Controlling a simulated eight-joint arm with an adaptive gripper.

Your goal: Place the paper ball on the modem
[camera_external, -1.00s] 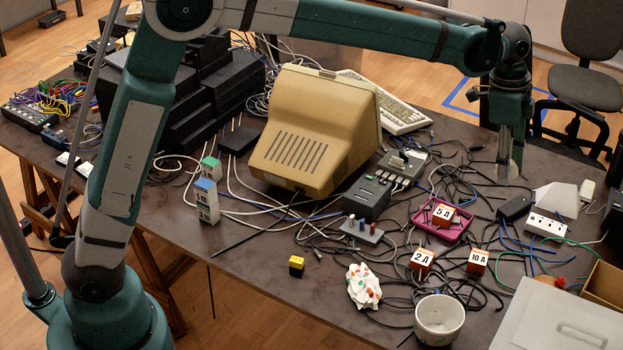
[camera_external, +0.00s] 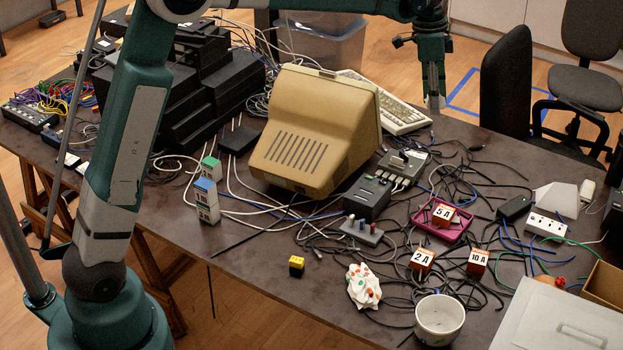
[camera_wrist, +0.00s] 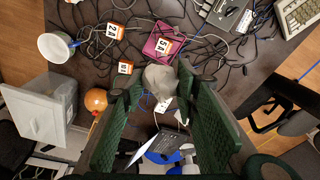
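The paper ball (camera_external: 363,286), crumpled white with red and green spots, lies on the near middle of the dark table, left of the white mug (camera_external: 438,320). I cannot tell for sure which device is the modem. A flat black box with upright antennas (camera_external: 238,139) stands left of the beige monitor, and a dark grey box (camera_external: 367,198) stands right of it. My gripper (camera_external: 434,103) is raised at the far side of the table, far from the paper ball. In the wrist view its green fingers (camera_wrist: 158,76) are apart with nothing held.
The beige monitor (camera_external: 316,130) stands mid-table. Tangled cables cover the right half, around a pink tray (camera_external: 441,228) and labelled cubes (camera_external: 423,260). A black chair (camera_external: 507,84) stands behind the table.

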